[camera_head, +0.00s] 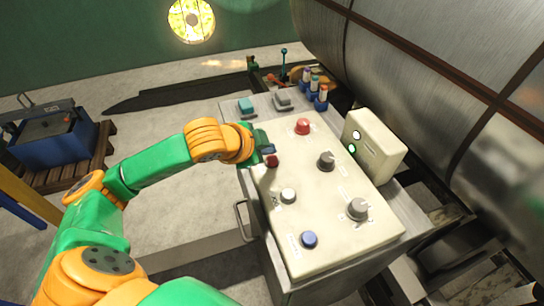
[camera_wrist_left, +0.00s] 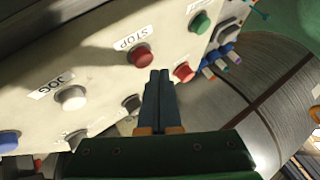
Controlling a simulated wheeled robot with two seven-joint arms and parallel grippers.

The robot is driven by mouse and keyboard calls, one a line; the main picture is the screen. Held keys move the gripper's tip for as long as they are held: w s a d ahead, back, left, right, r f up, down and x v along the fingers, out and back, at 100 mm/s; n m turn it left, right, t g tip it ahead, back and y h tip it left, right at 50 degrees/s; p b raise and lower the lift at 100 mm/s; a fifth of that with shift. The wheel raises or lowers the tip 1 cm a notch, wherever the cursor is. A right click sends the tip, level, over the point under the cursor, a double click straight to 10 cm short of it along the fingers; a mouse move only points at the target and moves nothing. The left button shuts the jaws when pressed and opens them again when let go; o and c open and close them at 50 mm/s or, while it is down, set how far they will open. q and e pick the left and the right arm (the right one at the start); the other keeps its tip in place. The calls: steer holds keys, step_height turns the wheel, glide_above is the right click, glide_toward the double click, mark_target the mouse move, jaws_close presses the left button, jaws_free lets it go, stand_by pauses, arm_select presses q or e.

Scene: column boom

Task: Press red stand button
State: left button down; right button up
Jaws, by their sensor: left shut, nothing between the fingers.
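A cream control panel (camera_head: 330,200) bears several buttons and knobs. A dark red button (camera_head: 271,161) sits at its left edge; in the left wrist view it is the red button (camera_wrist_left: 140,56) labelled STOP. A second, brighter red button (camera_head: 303,126) is near the panel's far end and also shows in the left wrist view (camera_wrist_left: 184,72). No label reading "stand" is legible. My left gripper (camera_head: 268,149) is shut and empty beside the STOP button. In the left wrist view its closed fingertips (camera_wrist_left: 158,76) appear between the two red buttons. Whether they touch the panel is unclear. My right gripper is not seen.
A white button (camera_head: 288,195), a blue button (camera_head: 309,240) and two grey knobs (camera_head: 327,160) share the panel. A green button (camera_wrist_left: 200,23) shows in the left wrist view. A box with lit lamps (camera_head: 373,146) and a large metal drum (camera_head: 440,70) stand right.

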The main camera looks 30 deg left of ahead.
mark_target(268, 160)
arm_select(q)
steer(key=shift+f, duration=0.1)
stand_by(0.7)
steer(key=shift+f, duration=0.3)
steer(key=shift+f, duration=0.55)
stand_by(0.6)
steer(key=shift+r+p, duration=0.95)
steer(key=shift+p, duration=0.05)
step_height(268, 160, up, 5)
steer(key=p, duration=0.6)
steer(key=shift+r, duration=0.15)
